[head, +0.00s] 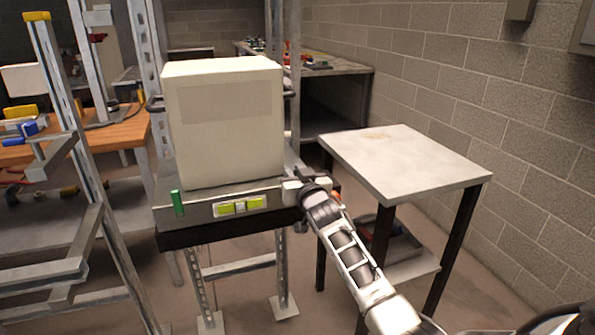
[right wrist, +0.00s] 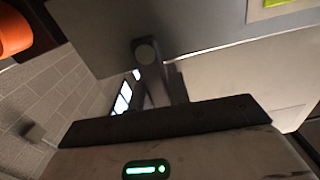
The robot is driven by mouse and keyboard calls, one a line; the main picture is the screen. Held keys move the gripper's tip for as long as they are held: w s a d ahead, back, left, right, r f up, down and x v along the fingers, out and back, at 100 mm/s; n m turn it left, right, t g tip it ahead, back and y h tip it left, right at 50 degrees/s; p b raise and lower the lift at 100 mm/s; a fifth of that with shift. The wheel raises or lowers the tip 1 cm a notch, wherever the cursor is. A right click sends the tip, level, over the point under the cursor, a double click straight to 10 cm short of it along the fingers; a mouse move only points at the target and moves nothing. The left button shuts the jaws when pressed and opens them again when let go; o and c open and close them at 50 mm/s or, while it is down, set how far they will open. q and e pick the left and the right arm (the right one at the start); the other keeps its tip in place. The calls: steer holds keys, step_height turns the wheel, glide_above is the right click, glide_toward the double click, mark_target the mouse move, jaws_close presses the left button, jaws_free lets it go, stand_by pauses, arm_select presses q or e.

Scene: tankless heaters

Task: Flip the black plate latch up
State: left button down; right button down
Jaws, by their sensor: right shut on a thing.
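A cream box-shaped unit (head: 222,125) stands upright on a grey metal base (head: 180,212) with a dark lower edge. My right gripper (head: 292,188) is at the front right corner of this base and is shut on a small part there, which I take for the black plate latch. The latch is mostly hidden by the gripper in the head view. In the right wrist view, a dark piece with a round end (right wrist: 147,52) stands against the grey base panel (right wrist: 200,30); I cannot tell its exact tilt. My left gripper is not in view.
A green piece (head: 178,203) and a yellow-green label (head: 240,206) are on the base front. A bare white-topped side table (head: 405,160) stands close on the right. A metal frame (head: 75,150) and wooden bench (head: 120,130) stand left. A block wall (head: 450,60) is behind.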

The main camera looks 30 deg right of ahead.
steer(key=shift+a+n, duration=0.15)
steer(key=shift+n, duration=0.35)
steer(key=c, duration=1.3)
jaws_free()
steer(key=shift+s, duration=0.1)
steer(key=v, duration=1.5)
steer(key=shift+s, duration=0.4)
steer(key=shift+f, duration=0.1)
